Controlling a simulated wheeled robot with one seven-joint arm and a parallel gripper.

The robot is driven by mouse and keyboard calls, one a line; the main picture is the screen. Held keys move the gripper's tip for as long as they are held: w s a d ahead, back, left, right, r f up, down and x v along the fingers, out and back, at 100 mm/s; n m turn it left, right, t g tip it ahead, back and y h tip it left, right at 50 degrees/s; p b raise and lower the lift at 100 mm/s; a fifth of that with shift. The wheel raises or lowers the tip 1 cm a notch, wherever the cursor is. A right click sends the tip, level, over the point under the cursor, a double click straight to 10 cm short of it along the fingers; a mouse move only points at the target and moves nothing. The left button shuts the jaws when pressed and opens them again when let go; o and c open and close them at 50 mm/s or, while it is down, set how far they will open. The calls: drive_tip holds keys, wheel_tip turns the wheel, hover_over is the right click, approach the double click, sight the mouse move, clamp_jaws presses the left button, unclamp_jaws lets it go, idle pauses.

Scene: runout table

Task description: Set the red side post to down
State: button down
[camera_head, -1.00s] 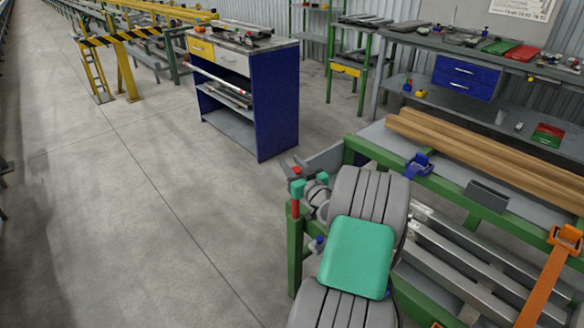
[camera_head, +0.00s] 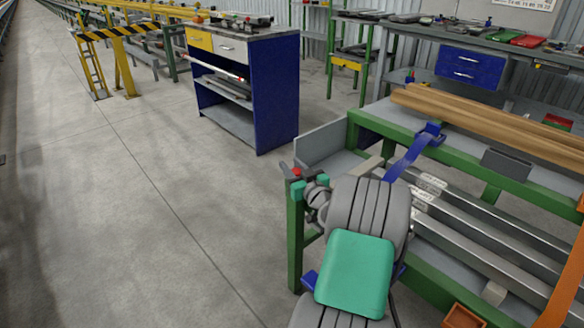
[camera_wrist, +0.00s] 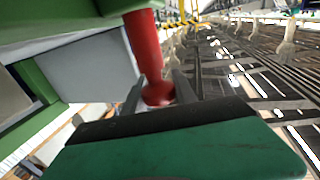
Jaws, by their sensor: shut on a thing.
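The red side post (camera_wrist: 147,45) shows in the wrist view as a red rod with a rounded red end, running to a green beam. My gripper (camera_wrist: 158,82) has its two dark fingers on either side of the rounded end and is shut on it. In the head view only a small red part of the post (camera_head: 296,171) shows, at the corner of the green frame. There my gripper (camera_head: 293,178) is at the post, partly hidden by my own wrist.
The green-framed table (camera_head: 400,135) carries wooden beams (camera_head: 480,125), a blue strap (camera_head: 408,158) and metal profiles (camera_head: 480,250). An orange strap (camera_head: 562,280) hangs at the right. A blue cabinet (camera_head: 275,95) stands behind. The floor at left is clear.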

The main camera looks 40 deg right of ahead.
drive_tip(key=c, duration=1.3)
unclamp_jaws()
drive_tip(key=shift+f, duration=0.35)
drive_tip(key=o, duration=0.3)
drive_tip(key=shift+r, duration=0.1)
drive_tip(key=shift+s, duration=0.1)
drive_tip(key=v, duration=0.7)
drive_tip(key=shift+s, duration=0.3)
drive_tip(key=shift+a, duration=0.1)
